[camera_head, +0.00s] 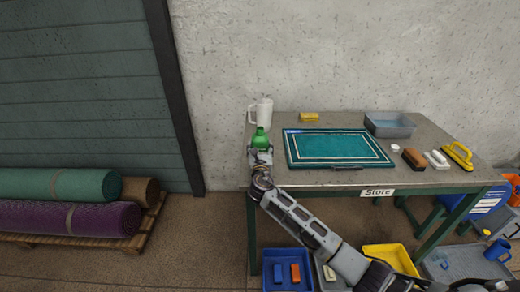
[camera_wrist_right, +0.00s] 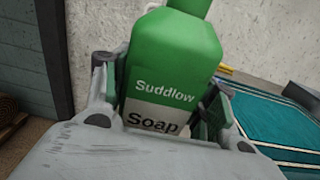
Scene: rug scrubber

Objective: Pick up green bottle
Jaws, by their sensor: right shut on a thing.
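The green bottle (camera_head: 260,139) is at the left end of the table, in front of a white jug. In the right wrist view the bottle (camera_wrist_right: 172,70) fills the middle, with a label reading "Suddlow Soap", and its top is cut off. My right gripper (camera_head: 260,155) is shut on the bottle, one finger on each side of it; the gripper (camera_wrist_right: 160,95) also shows in the wrist view. The bottle's base is hidden behind the gripper, so I cannot tell whether it touches the table. My left gripper is not in view.
The table (camera_head: 420,180) also bears a white jug (camera_head: 264,112), a teal rug (camera_head: 338,149), a yellow sponge (camera_head: 309,117), a grey basin (camera_head: 390,124) and several brushes at the right. Rolled rugs (camera_head: 60,186) lie on a pallet at left. Coloured trays (camera_head: 390,256) sit below.

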